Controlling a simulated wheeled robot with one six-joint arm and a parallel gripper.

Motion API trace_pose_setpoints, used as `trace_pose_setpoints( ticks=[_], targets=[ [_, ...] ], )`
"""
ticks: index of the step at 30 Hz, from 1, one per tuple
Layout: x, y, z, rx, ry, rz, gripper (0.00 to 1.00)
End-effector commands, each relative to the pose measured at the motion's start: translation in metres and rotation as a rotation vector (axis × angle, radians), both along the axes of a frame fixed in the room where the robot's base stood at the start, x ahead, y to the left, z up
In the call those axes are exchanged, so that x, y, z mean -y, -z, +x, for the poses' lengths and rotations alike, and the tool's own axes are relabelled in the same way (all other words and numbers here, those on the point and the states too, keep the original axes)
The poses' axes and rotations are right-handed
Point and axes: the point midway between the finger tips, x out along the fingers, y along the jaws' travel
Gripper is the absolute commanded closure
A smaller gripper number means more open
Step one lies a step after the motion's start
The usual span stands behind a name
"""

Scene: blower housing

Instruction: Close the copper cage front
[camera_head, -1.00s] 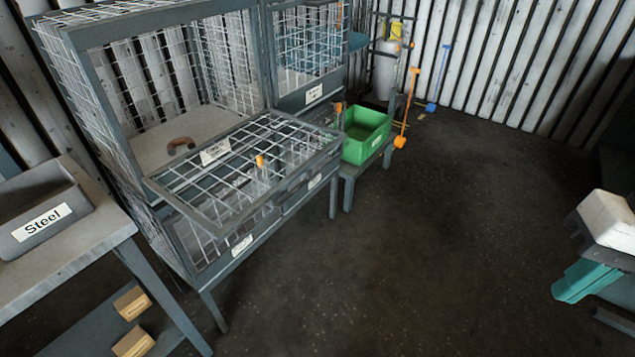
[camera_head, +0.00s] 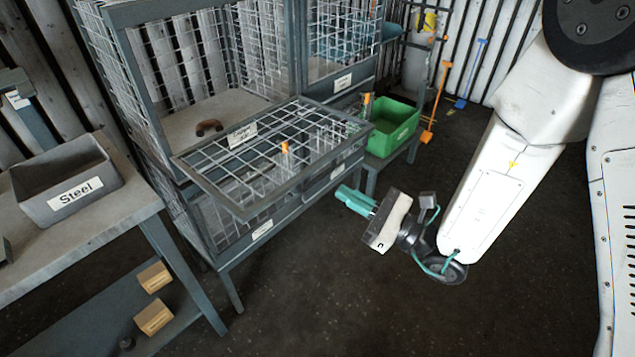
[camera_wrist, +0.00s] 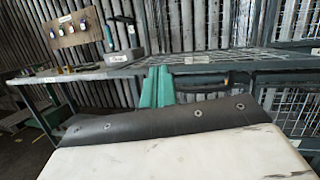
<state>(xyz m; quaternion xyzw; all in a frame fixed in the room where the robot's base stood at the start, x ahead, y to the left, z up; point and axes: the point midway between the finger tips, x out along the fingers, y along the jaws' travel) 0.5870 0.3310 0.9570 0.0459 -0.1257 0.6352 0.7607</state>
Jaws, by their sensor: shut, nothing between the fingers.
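The copper cage front (camera_head: 275,150) is a grey-framed wire mesh panel. It is folded down and sticks out roughly level from the open cage (camera_head: 185,60), with a white label and an orange handle (camera_head: 284,147) on it. A brown curved piece (camera_head: 208,127) lies on the cage floor. My gripper (camera_head: 345,193), with teal fingers, is shut and empty. It is in front of the panel's outer right corner and lower than it, apart from it. In the wrist view the panel's edge (camera_wrist: 215,70) shows beyond the teal fingers (camera_wrist: 157,88).
A bench with a grey "Steel" bin (camera_head: 65,180) stands at left, with wooden blocks (camera_head: 153,318) on its lower shelf. A green bin (camera_head: 393,125) sits right of the cage. Orange and blue long-handled tools lean at the back. The floor in front is clear.

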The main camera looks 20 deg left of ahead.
Motion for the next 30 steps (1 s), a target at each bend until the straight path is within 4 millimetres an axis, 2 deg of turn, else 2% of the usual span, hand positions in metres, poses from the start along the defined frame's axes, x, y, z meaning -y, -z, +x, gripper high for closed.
trace_pose_setpoints(
  ticks=[1,3,6,9,14,24,30],
  targets=[
    [-0.002,0.020,0.005,-0.037,0.049,-0.004,1.00],
    [-0.001,0.039,0.012,-0.067,0.112,-0.006,1.00],
    [0.000,0.056,0.017,-0.090,0.173,-0.013,1.00],
    [-0.001,0.063,0.021,-0.099,0.199,-0.016,1.00],
    [-0.019,0.059,0.028,-0.096,0.202,-0.014,1.00],
    [-0.072,0.047,0.050,-0.098,0.202,-0.015,1.00],
    [-0.087,0.043,0.057,-0.099,0.203,-0.016,1.00]
  ],
)
